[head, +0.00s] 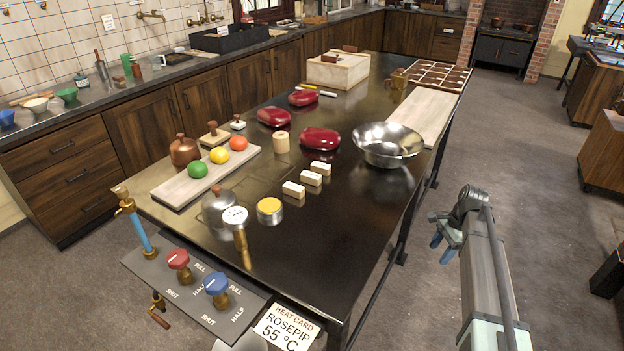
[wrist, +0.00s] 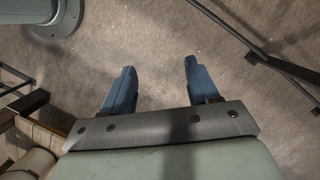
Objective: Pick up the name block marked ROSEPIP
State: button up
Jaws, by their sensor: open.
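Three small pale wooden blocks stand in a slanting row on the dark table: a near block (head: 293,189), a middle block (head: 312,178) and a far block (head: 321,168). Any names on them are too small to read, so I cannot tell which is ROSEPIP. A heat card (head: 286,330) at the table's front reads ROSEPIP 55 °C. My gripper (head: 440,250) is off the table's right side, over the floor, well apart from the blocks. In the wrist view its two blue fingers (wrist: 157,80) are spread with nothing between them, only floor beyond.
A steel bowl (head: 388,145) stands on the table between the blocks and its right edge. Red oval objects (head: 320,139) lie behind the blocks. A yellow-topped tin (head: 270,211), a dial gauge (head: 236,218) and a board (head: 205,177) with coloured balls are left.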

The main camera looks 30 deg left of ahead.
jog(key=w+a+r+m, duration=0.1)
jog(key=w+a+r, duration=0.2)
jog(key=r, duration=0.4)
jog(key=w+a+r+m, duration=0.1)
jog(key=w+a+r, duration=0.2)
jog(key=r, duration=0.5)
notch_tip(320, 180, up, 18)
jog(key=m+t+h, duration=0.2)
jog(key=m, duration=0.4)
send_over(311, 174)
notch_tip(311, 174, down, 9)
jog(key=shift+w+r, duration=0.1)
jog(key=shift+r, duration=0.1)
jog(key=shift+s+f, duration=0.2)
jog(key=shift+f, duration=2.35)
grip_shut()
jog(key=shift+r, duration=0.15)
